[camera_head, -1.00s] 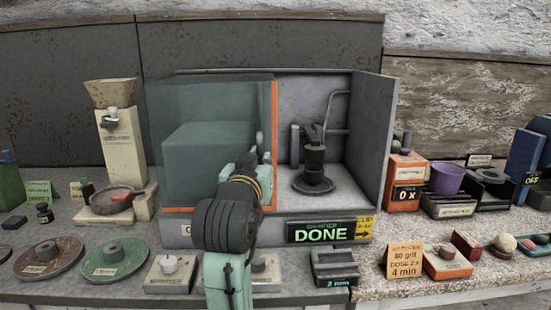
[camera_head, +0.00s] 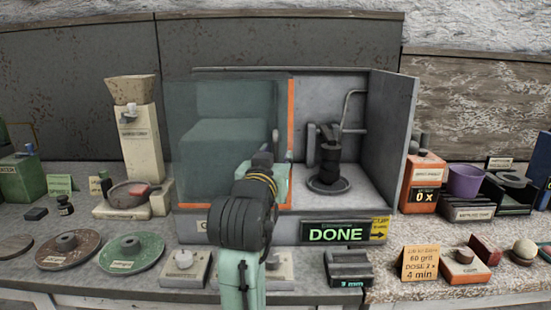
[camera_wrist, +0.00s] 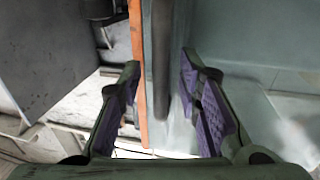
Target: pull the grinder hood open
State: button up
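The grinder hood (camera_head: 225,110) is a see-through green panel with an orange edge strip (camera_head: 290,140). It covers the left part of the grey grinder housing; the right part stands open. In the wrist view the orange strip (camera_wrist: 137,60) and a grey upright handle bar (camera_wrist: 161,60) run close together. My gripper (camera_wrist: 160,75) is open, with its purple-padded fingers on either side of the bar, and no firm grip shows. In the head view my gripper (camera_head: 262,160) is at the hood's orange edge, and my arm hides the lower part of the hood.
Inside the open part stands a dark spindle (camera_head: 328,160) on a round base. A lit DONE sign (camera_head: 336,232) is on the front. Left are a cream dispenser (camera_head: 140,145) and round discs (camera_head: 132,252); right are an orange box (camera_head: 424,170) and a purple cup (camera_head: 464,181).

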jog(key=s+a, duration=0.1)
jog(key=s, duration=0.6)
jog(key=shift+s, duration=0.15)
jog(key=shift+a, duration=0.1)
